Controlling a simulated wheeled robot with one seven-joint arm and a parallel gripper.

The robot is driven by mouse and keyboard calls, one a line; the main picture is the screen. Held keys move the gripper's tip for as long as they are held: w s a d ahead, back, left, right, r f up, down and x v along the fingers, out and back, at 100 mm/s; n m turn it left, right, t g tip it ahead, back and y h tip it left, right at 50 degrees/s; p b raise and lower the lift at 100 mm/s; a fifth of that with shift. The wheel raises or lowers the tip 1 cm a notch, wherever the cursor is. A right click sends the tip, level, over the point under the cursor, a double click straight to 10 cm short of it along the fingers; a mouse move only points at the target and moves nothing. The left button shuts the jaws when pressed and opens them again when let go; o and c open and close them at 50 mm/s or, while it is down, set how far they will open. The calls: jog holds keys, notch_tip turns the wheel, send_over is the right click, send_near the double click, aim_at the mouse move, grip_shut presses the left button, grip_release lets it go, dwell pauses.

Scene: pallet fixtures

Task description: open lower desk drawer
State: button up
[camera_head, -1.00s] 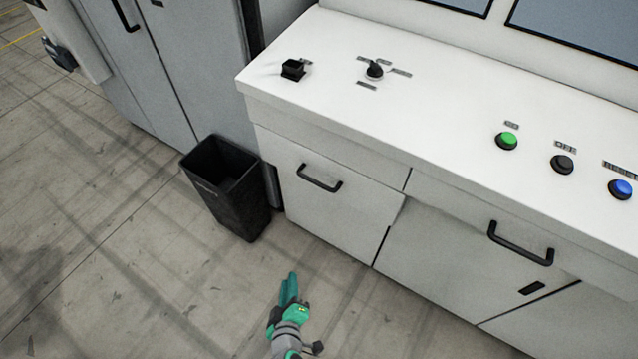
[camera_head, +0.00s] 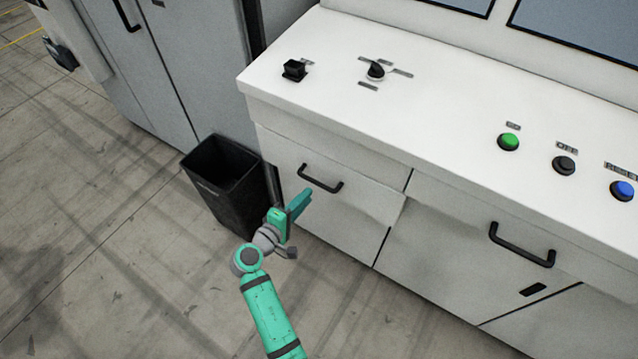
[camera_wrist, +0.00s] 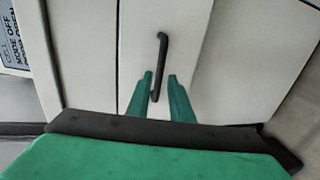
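A second black handle (camera_head: 521,246) is on the front further right. My green gripper (camera_head: 300,203) is just below and left of the left handle in the head view. In the wrist view, my gripper (camera_wrist: 160,78) has its two fingers apart, and the black handle (camera_wrist: 162,55) shows between and beyond the tips. The fingers look empty; I cannot tell how far the handle is from them.
A black bin (camera_head: 228,185) stands on the floor at the desk's left end, close to my gripper. A grey cabinet (camera_head: 165,70) is behind it. The desk top carries green (camera_head: 508,142), black (camera_head: 564,165) and blue (camera_head: 622,190) buttons. The floor at left is clear.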

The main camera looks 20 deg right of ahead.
aim_at(318, 185)
jog(key=x, duration=0.8)
jog(key=shift+w+d, duration=0.3)
jog(key=shift+f, duration=0.1)
jog(key=shift+s+d, duration=0.1)
grip_shut()
